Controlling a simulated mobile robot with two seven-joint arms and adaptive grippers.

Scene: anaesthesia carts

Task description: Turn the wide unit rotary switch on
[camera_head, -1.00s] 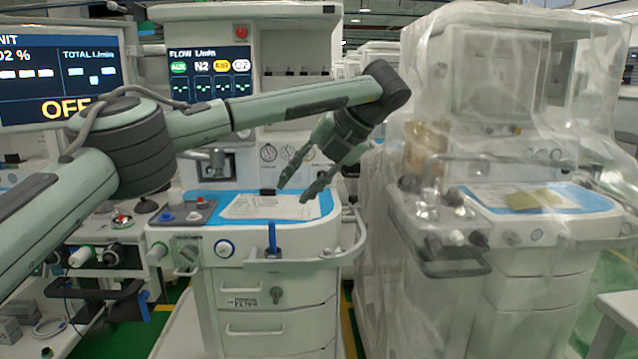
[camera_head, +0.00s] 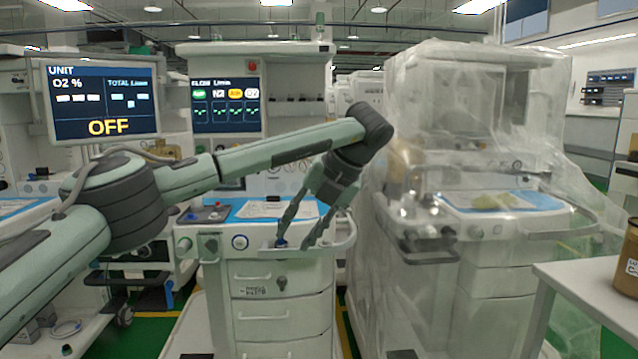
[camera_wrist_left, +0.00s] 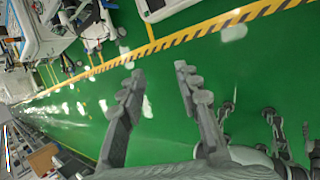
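A screen (camera_head: 104,100) reading UNIT and OFF stands at the left of the head view. I cannot tell which control is the wide unit rotary switch. My left gripper (camera_head: 295,239) is open and empty, pointing down in front of the middle cart's right side, right of these knobs. In the left wrist view its fingers (camera_wrist_left: 158,76) are spread over green floor. My right gripper is not in view.
A plastic-draped cart (camera_head: 480,230) stands to the right. A white table (camera_head: 590,285) with a brown jar (camera_head: 630,262) is at the lower right. My left arm crosses in front of the left and middle carts. Green floor shows between the carts.

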